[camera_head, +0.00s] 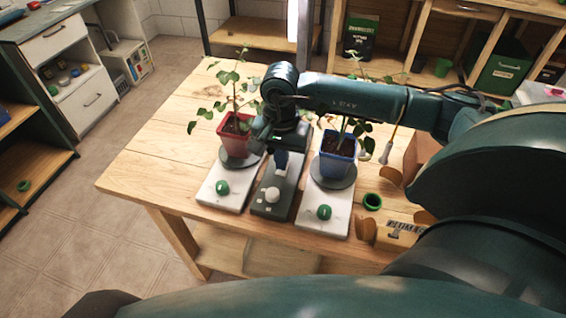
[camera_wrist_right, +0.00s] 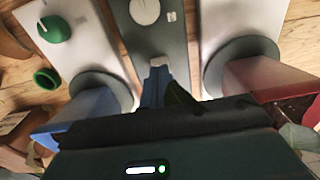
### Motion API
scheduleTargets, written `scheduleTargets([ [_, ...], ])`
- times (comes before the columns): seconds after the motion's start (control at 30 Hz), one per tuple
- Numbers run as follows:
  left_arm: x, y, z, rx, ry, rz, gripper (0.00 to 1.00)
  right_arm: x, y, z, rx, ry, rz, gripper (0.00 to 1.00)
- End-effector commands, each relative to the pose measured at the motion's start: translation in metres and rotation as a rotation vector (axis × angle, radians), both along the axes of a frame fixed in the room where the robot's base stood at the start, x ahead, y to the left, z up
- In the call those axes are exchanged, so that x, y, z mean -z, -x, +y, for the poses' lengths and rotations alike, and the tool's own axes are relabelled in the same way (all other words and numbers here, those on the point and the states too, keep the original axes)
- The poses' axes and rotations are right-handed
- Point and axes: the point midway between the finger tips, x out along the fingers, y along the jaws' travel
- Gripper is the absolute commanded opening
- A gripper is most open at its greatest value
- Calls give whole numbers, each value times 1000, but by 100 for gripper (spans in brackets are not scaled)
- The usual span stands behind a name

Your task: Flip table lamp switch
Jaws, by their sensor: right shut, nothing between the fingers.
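A dark grey base (camera_head: 266,207) with a white round knob (camera_head: 272,194) lies on the table between two white bases. It also shows in the wrist view (camera_wrist_right: 180,45), with its knob (camera_wrist_right: 145,10) at the top edge. I cannot tell for sure which part is the lamp's switch; my arm hides the base's far end. My right gripper (camera_head: 281,160) is shut and empty, its fingers pointing down over the dark base behind the knob. In the wrist view the fingers (camera_wrist_right: 158,75) overlap a small pale piece; contact is unclear. My left gripper is out of view.
White bases (camera_head: 210,199) (camera_head: 310,221) with green knobs flank the dark one. They carry a red pot (camera_head: 234,140) and a blue pot (camera_head: 336,166) with seedlings, close on both sides of my gripper. The table's left part is clear.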

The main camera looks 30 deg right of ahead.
Motion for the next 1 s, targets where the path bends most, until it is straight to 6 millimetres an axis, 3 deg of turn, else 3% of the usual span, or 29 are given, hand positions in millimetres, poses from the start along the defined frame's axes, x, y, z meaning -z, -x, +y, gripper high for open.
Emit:
scheduleTargets([
  [0.6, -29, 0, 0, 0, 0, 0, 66, -53, 0, 0, 1, 1, -2, 0],
  [1.0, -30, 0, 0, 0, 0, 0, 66, -57, 0, 0, 0, -1, -1, 0],
])
